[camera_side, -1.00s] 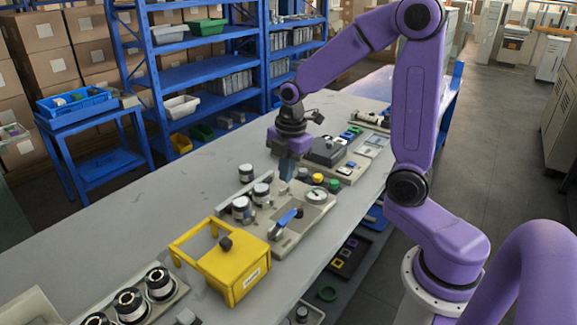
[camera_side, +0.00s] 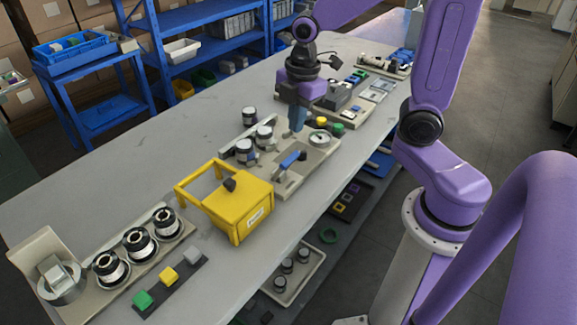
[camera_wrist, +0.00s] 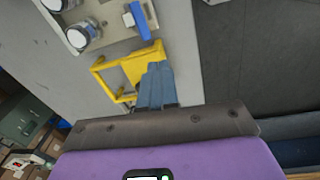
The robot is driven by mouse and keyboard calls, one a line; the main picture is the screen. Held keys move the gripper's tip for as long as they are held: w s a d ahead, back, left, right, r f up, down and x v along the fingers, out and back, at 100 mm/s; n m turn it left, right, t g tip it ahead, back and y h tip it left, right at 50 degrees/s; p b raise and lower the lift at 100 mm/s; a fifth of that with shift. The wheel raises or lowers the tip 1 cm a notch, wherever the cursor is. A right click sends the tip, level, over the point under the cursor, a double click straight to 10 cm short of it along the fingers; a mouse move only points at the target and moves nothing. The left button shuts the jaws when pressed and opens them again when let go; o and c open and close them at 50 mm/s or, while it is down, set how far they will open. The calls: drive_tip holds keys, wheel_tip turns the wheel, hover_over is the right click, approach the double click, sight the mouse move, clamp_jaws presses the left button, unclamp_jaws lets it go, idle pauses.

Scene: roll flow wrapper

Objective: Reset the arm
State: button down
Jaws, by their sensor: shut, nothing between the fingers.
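My gripper (camera_side: 297,122) is shut and empty. It points down above the back of the grey machine plate, near the yellow and green buttons (camera_side: 329,124). In the wrist view its blue fingers (camera_wrist: 156,84) are together and overlap the edge of the yellow frame box (camera_wrist: 140,66). That box (camera_side: 240,208) stands on the grey bench in the side view, with a black knob on its near part. A blue-handled lever (camera_side: 292,159) lies on the plate, in front of my gripper. Whether the fingertips touch anything below is not clear.
White-topped rollers (camera_side: 244,150) stand left of the plate. Several dark rolls (camera_side: 138,243) and a green, yellow and white row (camera_side: 168,275) sit at the bench's near end. A black unit (camera_side: 340,95) stands behind my gripper. The bench's left side (camera_side: 120,175) is clear.

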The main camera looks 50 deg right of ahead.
drive_tip(key=s+a+m, duration=0.2)
drive_tip(key=s, duration=0.7)
drive_tip(key=s+a+m, duration=0.2)
drive_tip(key=s, duration=0.7)
drive_tip(key=shift+s+g, duration=0.15)
drive_tip(key=shift+g, duration=0.25)
idle(2.5)
